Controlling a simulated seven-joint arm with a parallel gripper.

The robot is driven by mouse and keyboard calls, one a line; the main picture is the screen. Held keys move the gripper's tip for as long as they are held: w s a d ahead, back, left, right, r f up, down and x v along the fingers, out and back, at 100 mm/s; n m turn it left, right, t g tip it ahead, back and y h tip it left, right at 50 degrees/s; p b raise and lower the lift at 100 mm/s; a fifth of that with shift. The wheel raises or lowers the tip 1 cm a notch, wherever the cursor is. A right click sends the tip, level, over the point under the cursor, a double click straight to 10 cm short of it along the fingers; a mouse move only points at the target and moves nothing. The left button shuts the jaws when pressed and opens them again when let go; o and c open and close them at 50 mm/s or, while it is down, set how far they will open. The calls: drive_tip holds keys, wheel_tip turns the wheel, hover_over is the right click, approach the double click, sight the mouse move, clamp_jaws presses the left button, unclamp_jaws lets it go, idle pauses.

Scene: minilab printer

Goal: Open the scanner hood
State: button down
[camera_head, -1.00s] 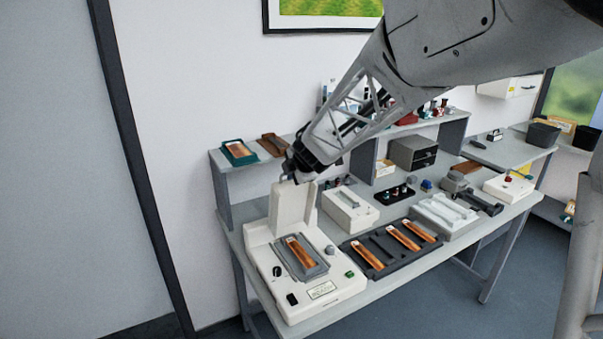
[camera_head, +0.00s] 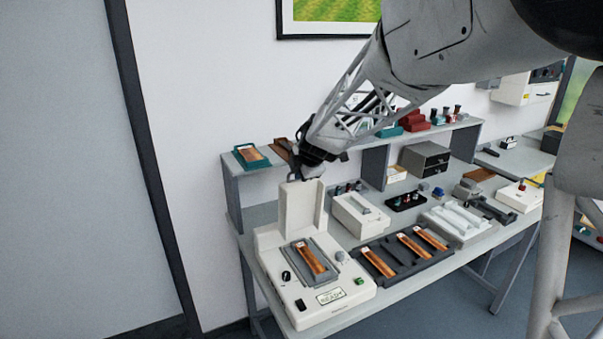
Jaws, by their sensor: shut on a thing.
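The white scanner (camera_head: 318,311) stands at the left end of the bench. Its hood (camera_head: 300,208) is raised to about upright at the back of the scanner. The grey bed under it is uncovered, with an orange-brown strip (camera_head: 308,257) lying in it. My gripper (camera_head: 303,176) is at the top edge of the hood and is shut on it. The dark wrist partly hides the fingertips and the exact hold.
A dark tray (camera_head: 397,275) with several orange strips lies right of the scanner. A white box device (camera_head: 358,216) stands behind that tray. A shelf (camera_head: 236,178) with small trays rises behind the hood, close to my wrist.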

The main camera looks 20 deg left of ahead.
idle(0.4)
drive_tip(key=c, duration=1.3)
unclamp_jaws()
drive_tip(key=shift+o, duration=0.4)
drive_tip(key=shift+f, duration=0.1)
drive_tip(key=shift+s, duration=0.1)
drive_tip(key=v, duration=0.8)
drive_tip(key=shift+a, duration=0.1)
drive_tip(key=shift+r, duration=0.2)
